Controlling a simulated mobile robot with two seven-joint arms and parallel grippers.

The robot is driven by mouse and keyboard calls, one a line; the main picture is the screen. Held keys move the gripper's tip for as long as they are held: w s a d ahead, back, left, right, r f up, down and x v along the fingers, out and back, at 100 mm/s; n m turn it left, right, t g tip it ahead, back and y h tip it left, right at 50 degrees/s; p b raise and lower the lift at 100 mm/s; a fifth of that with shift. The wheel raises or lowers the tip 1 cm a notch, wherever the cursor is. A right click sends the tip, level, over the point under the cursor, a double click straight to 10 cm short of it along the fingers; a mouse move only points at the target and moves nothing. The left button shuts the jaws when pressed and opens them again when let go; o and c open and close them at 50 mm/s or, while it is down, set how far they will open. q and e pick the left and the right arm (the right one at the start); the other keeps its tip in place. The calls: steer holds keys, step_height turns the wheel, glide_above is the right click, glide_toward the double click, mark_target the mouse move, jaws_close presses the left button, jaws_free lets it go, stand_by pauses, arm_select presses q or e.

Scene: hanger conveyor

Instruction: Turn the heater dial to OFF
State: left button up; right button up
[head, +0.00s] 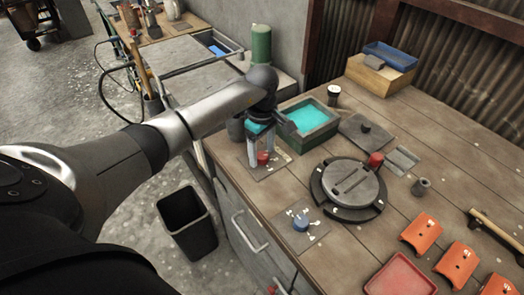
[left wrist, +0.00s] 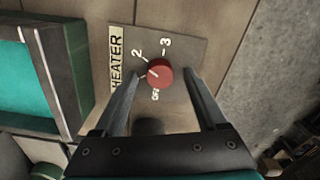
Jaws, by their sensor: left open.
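The heater dial (head: 263,157) is a small red knob on a grey plate (head: 272,170) at the bench's left edge. In the left wrist view the dial (left wrist: 161,72) sits on the plate (left wrist: 190,50), labelled HEATER, with 2, 3 and OFF marked around it. A small white mark shows on the dial's left side; its exact setting is hard to tell. My left gripper (head: 259,150) is open above the plate. In the left wrist view its fingers (left wrist: 160,78) straddle the dial, with gaps visible on both sides. My right gripper is not in view.
A green tub of turquoise liquid (head: 312,119) stands just behind the plate. A black bin (head: 187,224) stands on the floor below.

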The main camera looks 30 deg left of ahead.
arm_select(q)
steer(key=shift+f, duration=0.1)
steer(key=shift+c, duration=0.3)
jaws_close()
